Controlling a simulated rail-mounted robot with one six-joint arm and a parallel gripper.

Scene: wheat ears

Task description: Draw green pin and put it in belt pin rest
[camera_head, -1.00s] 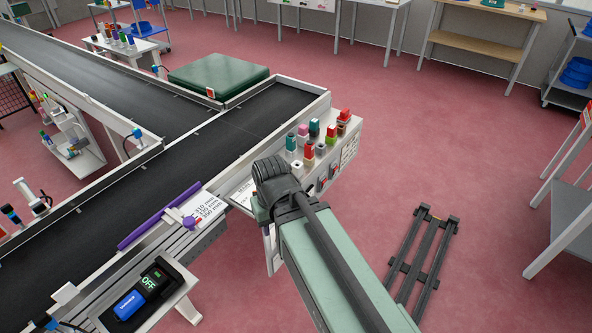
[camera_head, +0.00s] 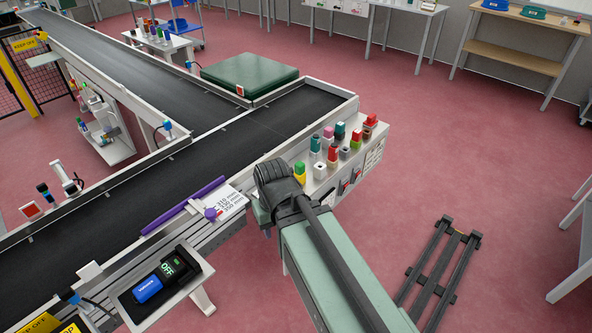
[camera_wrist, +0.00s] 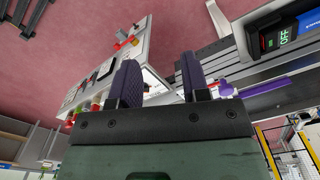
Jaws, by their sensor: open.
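My gripper (camera_wrist: 160,82) shows in the wrist view with its two dark fingers apart and nothing between them. In the head view my arm hides the fingers. Several coloured pins stand upright in pale and coloured holders on a white box by the belt's near end. Teal-green pins (camera_head: 315,144) (camera_head: 340,128) are among red, pink and yellow ones. I cannot tell which is the green pin. The belt pin rest cannot be made out for certain.
The black conveyor belt (camera_head: 230,140) has raised pale edges and a green slab (camera_head: 249,73) beside it. A purple bar (camera_head: 184,206) lies along the near rail, by a label. A control box (camera_head: 160,280) reads OFF. Open red floor lies to the right.

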